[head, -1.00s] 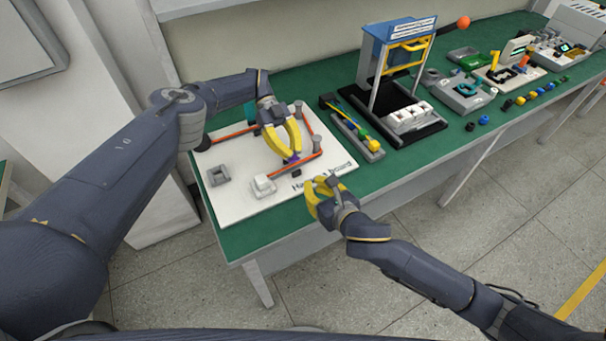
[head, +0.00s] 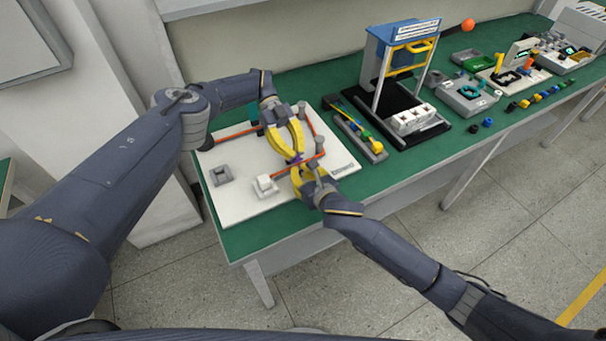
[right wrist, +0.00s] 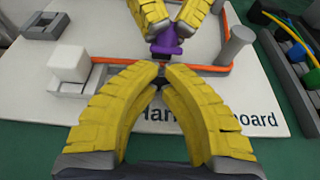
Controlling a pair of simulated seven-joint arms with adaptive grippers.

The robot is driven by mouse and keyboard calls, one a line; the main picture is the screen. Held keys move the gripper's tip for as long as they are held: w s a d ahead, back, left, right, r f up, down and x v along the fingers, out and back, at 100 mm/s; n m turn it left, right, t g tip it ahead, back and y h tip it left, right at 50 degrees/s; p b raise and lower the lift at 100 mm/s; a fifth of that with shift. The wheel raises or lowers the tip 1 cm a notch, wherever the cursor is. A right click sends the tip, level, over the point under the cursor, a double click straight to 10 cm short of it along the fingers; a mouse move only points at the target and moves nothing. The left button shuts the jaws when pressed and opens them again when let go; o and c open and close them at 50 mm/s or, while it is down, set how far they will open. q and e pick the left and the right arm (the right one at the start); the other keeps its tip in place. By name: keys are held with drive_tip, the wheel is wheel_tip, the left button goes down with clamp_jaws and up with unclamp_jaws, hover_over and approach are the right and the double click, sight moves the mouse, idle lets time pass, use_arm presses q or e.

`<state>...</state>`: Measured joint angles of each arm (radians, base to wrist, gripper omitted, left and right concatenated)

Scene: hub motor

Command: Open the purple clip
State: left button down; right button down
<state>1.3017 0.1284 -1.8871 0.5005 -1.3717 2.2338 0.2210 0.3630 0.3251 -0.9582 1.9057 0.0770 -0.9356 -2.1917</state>
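The purple clip (right wrist: 166,44) sits at the orange cable (right wrist: 205,70) on the white board; in the head view only a bit of it (head: 296,158) shows between the grippers. My left gripper (head: 295,156) reaches down from behind, its yellow fingertips against both sides of the clip; they show at the top of the right wrist view (right wrist: 168,27). My right gripper (right wrist: 165,72) is at the near side of the clip, its fingertips close together by the cable. A small dark piece shows between its fingers; whether they press on it I cannot tell.
The white board (head: 240,205) lies on the green table (head: 380,170). It carries a grey square holder (head: 221,175), a white block (right wrist: 68,63) and a grey post (right wrist: 236,45). A tray of coloured cables (head: 360,138) and a blue-topped stand (head: 405,35) are to the right.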

use_arm(q)
drive_tip(key=shift+d+r, duration=0.15)
drive_tip(key=shift+d, duration=0.05)
use_arm(e)
drive_tip(key=shift+w+a+r, duration=0.15)
drive_tip(key=shift+w+r, duration=0.15)
drive_tip(key=shift+r, duration=0.3)
use_arm(q)
drive_tip(key=c, duration=1.3)
unclamp_jaws()
drive_tip(key=shift+s, duration=0.1)
drive_tip(key=shift+a, duration=0.1)
